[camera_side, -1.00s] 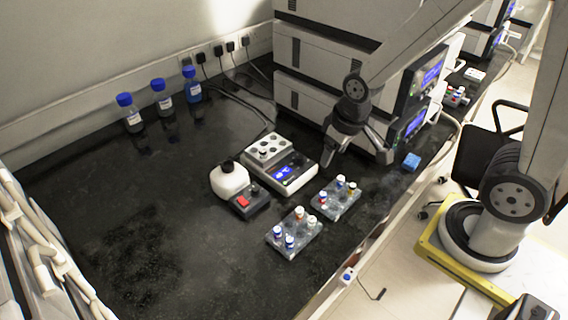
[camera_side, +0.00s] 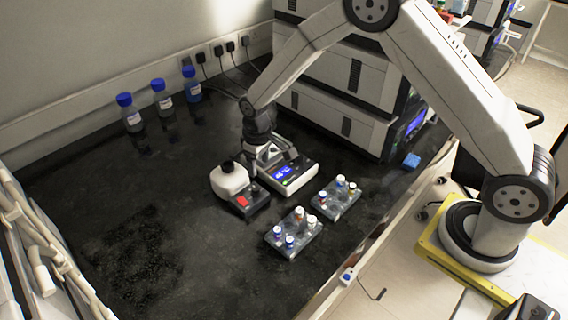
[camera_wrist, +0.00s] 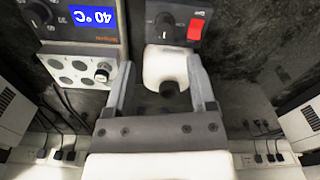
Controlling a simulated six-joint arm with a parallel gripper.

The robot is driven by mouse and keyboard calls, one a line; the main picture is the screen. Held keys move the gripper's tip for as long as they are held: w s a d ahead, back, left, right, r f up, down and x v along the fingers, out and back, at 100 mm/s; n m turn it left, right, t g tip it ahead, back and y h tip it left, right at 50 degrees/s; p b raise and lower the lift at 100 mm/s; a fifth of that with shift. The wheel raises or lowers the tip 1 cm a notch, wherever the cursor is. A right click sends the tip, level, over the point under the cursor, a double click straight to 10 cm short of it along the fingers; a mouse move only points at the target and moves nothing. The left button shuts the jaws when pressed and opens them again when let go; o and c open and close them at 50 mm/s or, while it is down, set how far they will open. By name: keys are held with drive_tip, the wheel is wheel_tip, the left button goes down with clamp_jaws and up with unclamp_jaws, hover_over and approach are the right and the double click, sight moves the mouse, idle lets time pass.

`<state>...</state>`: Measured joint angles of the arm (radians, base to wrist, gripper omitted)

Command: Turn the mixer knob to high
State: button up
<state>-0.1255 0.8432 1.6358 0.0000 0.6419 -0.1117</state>
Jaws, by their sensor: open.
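The mixer has a white rounded body (camera_side: 230,180) with a black cup on top and a dark front panel (camera_side: 262,203). Its red switch (camera_side: 243,201) and small dark knob (camera_side: 253,188) are on that panel. In the wrist view the knob (camera_wrist: 165,22) is at the top middle, left of the red switch (camera_wrist: 197,25). I cannot tell its exact setting. My gripper (camera_side: 263,160) is open and empty, above and behind the mixer, beside the heating block. In the wrist view my gripper (camera_wrist: 160,62) has its fingers either side of the white body, with the knob beyond the fingertips.
The heating block (camera_side: 300,181) with a blue display reading 40 °C stands close right of the mixer. Two vial racks (camera_side: 283,243) (camera_side: 333,207) are in front and to the right. Blue-capped bottles (camera_side: 163,102) stand by the wall. The bench left of the mixer is clear.

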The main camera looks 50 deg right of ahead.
sight(256, 188)
drive_tip(key=shift+w+a+f, duration=0.2)
drive_tip(key=shift+w+f, duration=0.15)
drive_tip(key=shift+f, duration=0.2)
drive_tip(key=shift+w+a+f, duration=0.2)
drive_tip(key=shift+w+f, duration=0.1)
drive_tip(key=shift+f, duration=0.2)
drive_tip(key=shift+f, duration=3.85)
clamp_jaws()
